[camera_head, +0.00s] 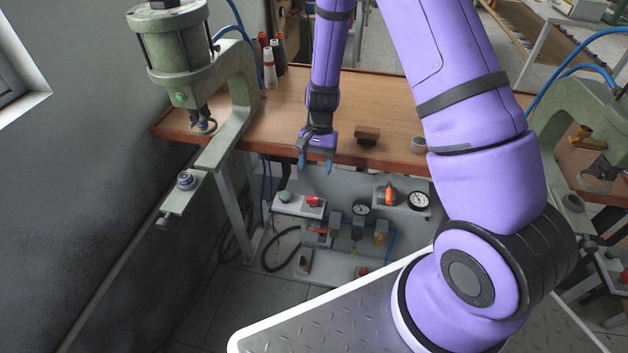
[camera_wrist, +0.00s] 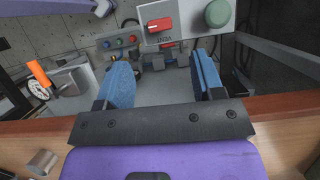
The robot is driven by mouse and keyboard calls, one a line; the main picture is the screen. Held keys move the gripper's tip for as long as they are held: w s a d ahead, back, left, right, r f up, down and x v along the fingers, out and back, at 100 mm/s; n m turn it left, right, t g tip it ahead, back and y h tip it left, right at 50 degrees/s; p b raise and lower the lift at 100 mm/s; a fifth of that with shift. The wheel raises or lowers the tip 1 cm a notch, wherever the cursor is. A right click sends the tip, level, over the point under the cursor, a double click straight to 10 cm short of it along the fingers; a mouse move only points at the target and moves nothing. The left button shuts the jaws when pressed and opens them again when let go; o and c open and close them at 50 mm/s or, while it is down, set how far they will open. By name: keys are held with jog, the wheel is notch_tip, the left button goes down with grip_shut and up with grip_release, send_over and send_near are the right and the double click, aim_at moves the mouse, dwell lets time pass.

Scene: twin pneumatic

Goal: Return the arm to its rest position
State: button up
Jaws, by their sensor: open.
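My gripper (camera_head: 315,164) hangs at the front edge of the wooden table (camera_head: 285,100), fingers pointing down, in the head view. Its two blue fingers are apart with nothing between them; they also show in the wrist view (camera_wrist: 160,85). My purple arm rises from the lower right and passes out of the top of the head view, and its forearm comes back down to the gripper. Below and beyond the fingers, the wrist view shows a grey panel with a red switch (camera_wrist: 160,24) and a green button (camera_wrist: 217,13).
A green pneumatic press (camera_head: 232,95) stands left of my gripper, another (camera_head: 580,110) at the right. A brown block (camera_head: 367,135) and a metal cylinder (camera_head: 419,145) sit on the table right of the gripper. Thread cones (camera_head: 269,70) stand at the back. Gauges (camera_head: 361,208) and valves are below.

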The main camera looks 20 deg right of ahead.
jog(key=shift+v, duration=0.9)
jog(key=shift+r, duration=0.1)
jog(key=s+d+r+n+t, duration=0.1)
jog(key=s+r+n+t, duration=0.15)
jog(key=r, duration=0.95)
jog(key=s+r+n+t, duration=0.1)
jog(key=s+r, duration=0.2)
jog(key=r, duration=0.9)
jog(key=s+d+r+n+t+h, duration=0.1)
jog(key=s+r+n+t, duration=0.1)
jog(key=s+r, duration=0.4)
jog(key=s+d+r+n+t+h, duration=0.1)
jog(key=s+d+r+n+t, duration=0.1)
jog(key=s+r, duration=0.5)
jog(key=s+t, duration=0.1)
jog(key=s, duration=0.5)
jog(key=shift+s+h, duration=0.3)
jog(key=shift+r, duration=0.1)
dwell(2.3)
